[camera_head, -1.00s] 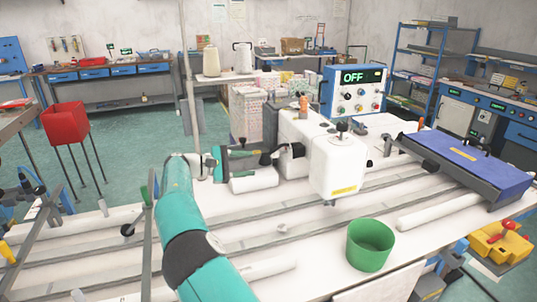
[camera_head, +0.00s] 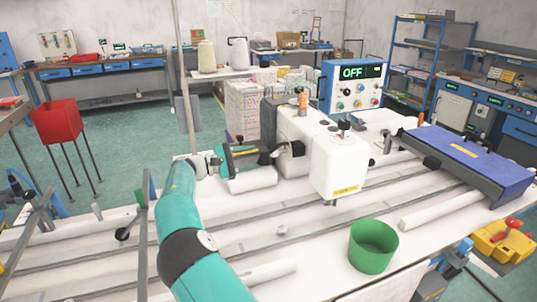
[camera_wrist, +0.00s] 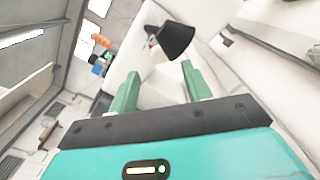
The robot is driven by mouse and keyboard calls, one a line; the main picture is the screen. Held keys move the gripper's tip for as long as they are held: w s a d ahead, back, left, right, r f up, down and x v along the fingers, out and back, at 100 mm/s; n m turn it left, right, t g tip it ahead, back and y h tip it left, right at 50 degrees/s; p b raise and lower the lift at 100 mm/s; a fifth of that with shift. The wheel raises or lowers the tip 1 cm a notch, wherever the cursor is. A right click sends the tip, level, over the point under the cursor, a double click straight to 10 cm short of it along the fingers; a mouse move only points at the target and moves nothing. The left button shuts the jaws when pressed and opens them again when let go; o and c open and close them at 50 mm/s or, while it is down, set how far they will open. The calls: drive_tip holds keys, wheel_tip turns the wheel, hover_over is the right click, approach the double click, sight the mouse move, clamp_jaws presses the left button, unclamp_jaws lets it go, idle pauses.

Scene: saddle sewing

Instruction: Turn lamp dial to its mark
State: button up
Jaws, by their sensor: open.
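My gripper (camera_head: 256,154) is at the left end of the white sewing machine (camera_head: 337,165). In the wrist view its two green fingers (camera_wrist: 160,72) are spread apart, with nothing between them. A black cone-shaped lamp head (camera_wrist: 177,40) is just beyond the fingertips, nearer the right finger, and looks apart from them. In the head view a dark shape (camera_head: 268,157) in front of the fingers seems to be the same lamp. A small pale and red detail (camera_wrist: 151,43) shows beside the lamp. I cannot make out the lamp dial or its mark.
A blue control box (camera_head: 352,88) with several knobs reads OFF behind the machine. A green cup (camera_head: 373,246) stands at the table's front edge. A blue-topped unit (camera_head: 470,155) is at the right. Long rails cross the white table (camera_head: 320,225). A red bin (camera_head: 57,121) stands left.

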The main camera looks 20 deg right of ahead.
sight(279, 152)
drive_tip(key=d, duration=0.7)
drive_tip(key=shift+w, duration=0.2)
drive_tip(key=shift+f, duration=0.1)
drive_tip(key=shift+c, duration=0.2)
drive_tip(key=c, duration=1)
